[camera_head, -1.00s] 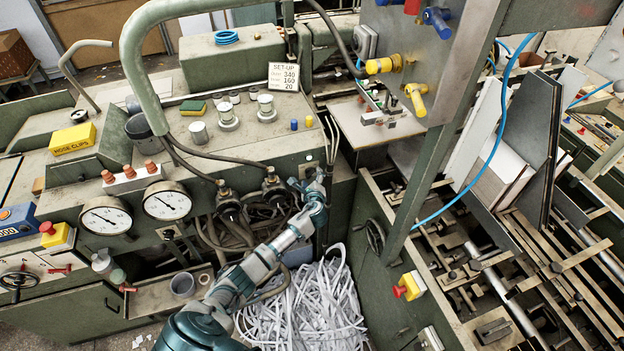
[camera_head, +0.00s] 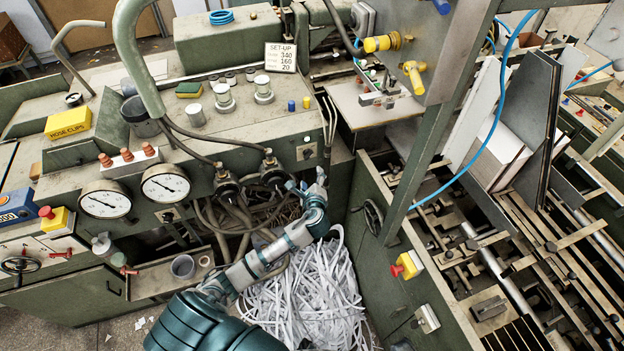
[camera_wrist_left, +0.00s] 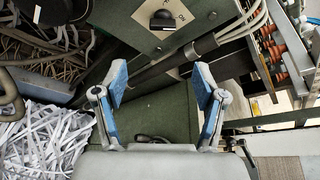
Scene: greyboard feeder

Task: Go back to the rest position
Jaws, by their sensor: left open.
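My left arm comes in from the bottom of the head view. My right gripper is not in view.
Shredded paper strips (camera_head: 310,290) fill the space below the arm. Two dial gauges (camera_head: 166,184) and hoses (camera_head: 235,212) are on the machine to the left. A green post (camera_head: 425,150) and a red-and-yellow stop button (camera_head: 407,265) stand to the right.

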